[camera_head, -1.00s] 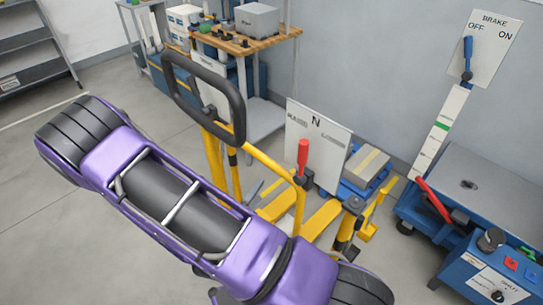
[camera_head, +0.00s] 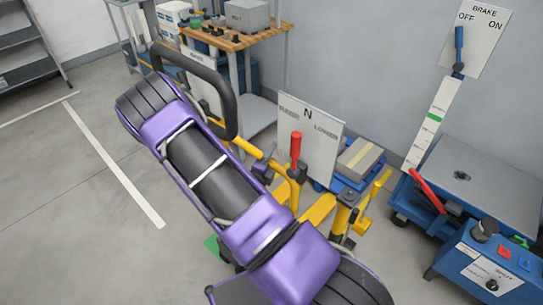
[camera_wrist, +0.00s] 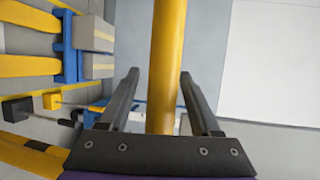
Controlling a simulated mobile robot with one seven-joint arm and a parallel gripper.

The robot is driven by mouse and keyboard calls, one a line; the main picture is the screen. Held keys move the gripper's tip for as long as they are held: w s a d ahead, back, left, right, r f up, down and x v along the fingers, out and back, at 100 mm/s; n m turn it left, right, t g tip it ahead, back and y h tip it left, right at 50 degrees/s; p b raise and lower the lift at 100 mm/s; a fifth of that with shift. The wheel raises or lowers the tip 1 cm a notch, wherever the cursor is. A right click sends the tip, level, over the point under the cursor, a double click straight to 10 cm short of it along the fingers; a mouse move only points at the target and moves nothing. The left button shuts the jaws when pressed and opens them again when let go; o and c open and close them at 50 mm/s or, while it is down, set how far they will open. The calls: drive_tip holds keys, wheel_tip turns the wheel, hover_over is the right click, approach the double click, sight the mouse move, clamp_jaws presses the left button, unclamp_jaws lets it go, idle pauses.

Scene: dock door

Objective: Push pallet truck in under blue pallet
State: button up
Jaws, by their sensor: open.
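The yellow pallet truck has a black loop handle (camera_head: 228,112), a red lever (camera_head: 296,148) and yellow forks (camera_head: 320,209). My arm covers much of its post and base. The forks point toward the blue pallet (camera_head: 352,184), which carries a cardboard box (camera_head: 360,158). How far the fork tips are from the pallet cannot be told. In the wrist view, my gripper (camera_wrist: 160,74) is open, with a yellow bar (camera_wrist: 167,45) between or just beyond its fingers; contact cannot be told. The forks (camera_wrist: 25,65) and blue pallet (camera_wrist: 70,48) show at upper left there. My gripper is hidden in the head view.
A white sign marked N (camera_head: 310,135) stands behind the truck. A blue cart (camera_head: 470,185) with a red lever and a control box (camera_head: 485,270) stands at right, below a brake panel (camera_head: 474,38). A workbench (camera_head: 235,42) stands behind. Floor at left is clear.

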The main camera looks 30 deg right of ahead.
drive_tip(key=shift+w+d, duration=0.15)
drive_tip(key=shift+w, duration=0.05)
clamp_jaws()
idle(0.3)
idle(1.1)
